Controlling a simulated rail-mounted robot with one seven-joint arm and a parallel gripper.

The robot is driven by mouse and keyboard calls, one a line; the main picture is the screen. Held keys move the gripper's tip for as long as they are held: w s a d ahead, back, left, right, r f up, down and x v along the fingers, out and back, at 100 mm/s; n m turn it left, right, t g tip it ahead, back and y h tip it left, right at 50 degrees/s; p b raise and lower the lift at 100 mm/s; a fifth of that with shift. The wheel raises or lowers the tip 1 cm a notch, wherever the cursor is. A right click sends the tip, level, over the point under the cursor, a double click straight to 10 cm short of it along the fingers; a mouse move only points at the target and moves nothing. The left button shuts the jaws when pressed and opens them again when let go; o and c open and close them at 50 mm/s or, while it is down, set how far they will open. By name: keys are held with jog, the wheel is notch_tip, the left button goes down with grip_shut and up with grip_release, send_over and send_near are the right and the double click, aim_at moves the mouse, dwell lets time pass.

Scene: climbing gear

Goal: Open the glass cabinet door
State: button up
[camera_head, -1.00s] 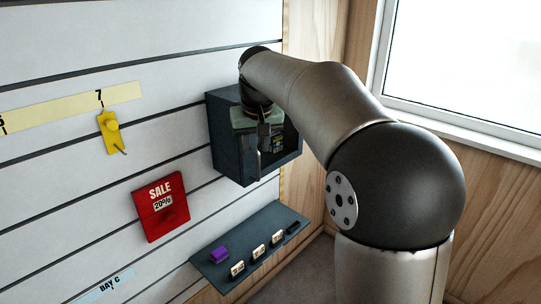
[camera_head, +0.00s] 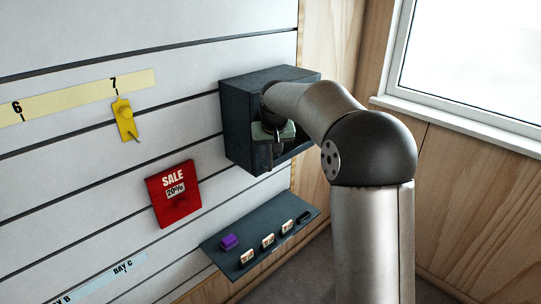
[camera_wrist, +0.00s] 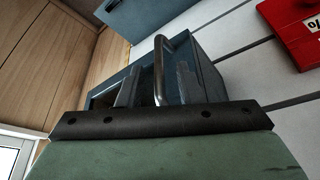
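A dark blue-grey cabinet (camera_head: 238,125) hangs on the slatted wall in the head view, its front turned right and partly covered by my arm. In the wrist view the cabinet (camera_wrist: 205,72) lies beyond my gripper, with a metal bar handle (camera_wrist: 158,72) standing out towards me. My gripper (camera_wrist: 158,86) is open. Its two fingers stand on either side of the handle, with a visible gap on each side. In the head view my gripper (camera_head: 274,142) is at the cabinet's front. I cannot make out the glass or the door's edges clearly.
A small shelf (camera_head: 215,252) with a purple item (camera_head: 229,242) and several tags sits below the cabinet. A red sale sign (camera_head: 173,194) and a yellow piece (camera_head: 125,120) hang to the left. A wooden wall and a window (camera_head: 480,60) are on the right.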

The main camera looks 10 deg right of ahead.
aim_at(271, 153)
jog(key=shift+x, duration=1.65)
jog(key=shift+r, duration=0.1)
